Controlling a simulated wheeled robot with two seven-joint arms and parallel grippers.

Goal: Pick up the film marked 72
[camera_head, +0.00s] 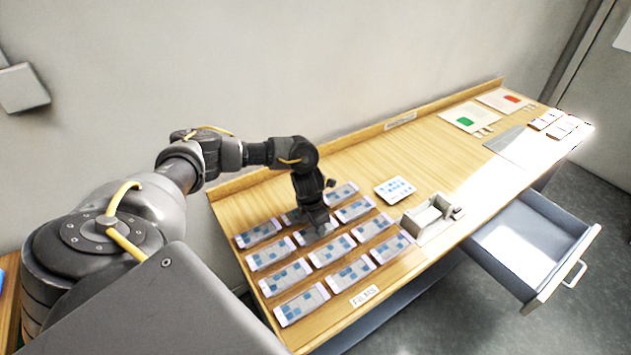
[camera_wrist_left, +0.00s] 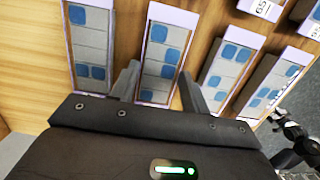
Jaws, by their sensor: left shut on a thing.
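Films with blue squares on grey lie in rows on the wooden table (camera_head: 345,155). My left gripper (camera_head: 318,222) points down among them, shut on one film, which shows between its fingers in the left wrist view (camera_wrist_left: 164,45). That film still appears to lie among the others; I cannot tell whether it is off the table. Its marking cannot be read, so I cannot tell which film is marked 72. One film at the upper right of the wrist view bears a label (camera_wrist_left: 262,8) that seems to read 65. My right gripper is not in view.
A FILMS label (camera_head: 364,296) is at the front edge. A blue-and-white card (camera_head: 394,190) and a grey device (camera_head: 430,218) stand right of the films. An open drawer (camera_head: 540,243) juts out at the front right. Cards with green and red patches lie at the far end.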

